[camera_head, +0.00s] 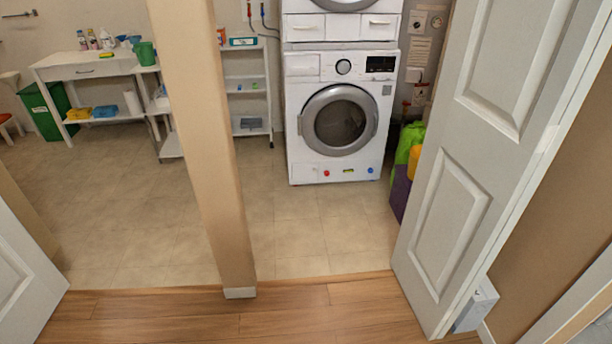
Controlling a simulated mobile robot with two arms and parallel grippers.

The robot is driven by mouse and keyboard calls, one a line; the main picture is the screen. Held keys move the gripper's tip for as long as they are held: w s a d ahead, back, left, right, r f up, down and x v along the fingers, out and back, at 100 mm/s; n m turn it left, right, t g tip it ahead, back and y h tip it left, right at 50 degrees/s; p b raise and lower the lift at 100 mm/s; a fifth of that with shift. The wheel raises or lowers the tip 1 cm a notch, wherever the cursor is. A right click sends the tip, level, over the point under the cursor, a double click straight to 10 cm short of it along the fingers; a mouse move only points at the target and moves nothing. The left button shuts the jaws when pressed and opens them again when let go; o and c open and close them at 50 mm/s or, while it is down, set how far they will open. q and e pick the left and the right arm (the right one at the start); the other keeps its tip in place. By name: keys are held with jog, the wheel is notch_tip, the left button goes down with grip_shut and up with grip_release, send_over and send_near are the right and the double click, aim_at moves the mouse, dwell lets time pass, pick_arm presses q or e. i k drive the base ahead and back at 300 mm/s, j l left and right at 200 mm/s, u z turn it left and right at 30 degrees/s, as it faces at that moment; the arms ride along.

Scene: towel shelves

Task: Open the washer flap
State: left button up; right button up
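A white front-loading washer (342,118) stands against the back wall of the room beyond a doorway. Its round door, the flap (339,120), has a grey rim and dark glass and looks closed. A control knob and a dark display sit above it, and small coloured items lie along its bottom front edge. Another white machine (340,25) sits on top of it. Neither of my grippers is in view.
A beige post (205,150) stands in front, left of the washer. An open white door (480,150) is at right, and another white door (22,270) is at lower left. Green and purple bags (406,165) stand right of the washer. The tiled floor (320,225) before the washer is clear.

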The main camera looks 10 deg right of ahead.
aim_at(303, 172)
jog(key=i+j+u, duration=0.95)
jog(key=i, duration=0.45)
jog(key=i+j+u, duration=0.15)
jog(key=i+u, duration=0.15)
jog(key=i, duration=0.35)
jog(key=i+z, duration=0.3)
jog(key=i, duration=0.2)
jog(key=i+z, duration=0.25)
jog(key=i, duration=0.3)
jog(key=i+j+z, duration=0.3)
jog(key=i, duration=0.2)
jog(key=i+l+z, duration=0.25)
jog(key=i+z, duration=0.2)
jog(key=i, duration=0.25)
jog(key=i+z, duration=0.45)
jog(key=i, duration=0.25)
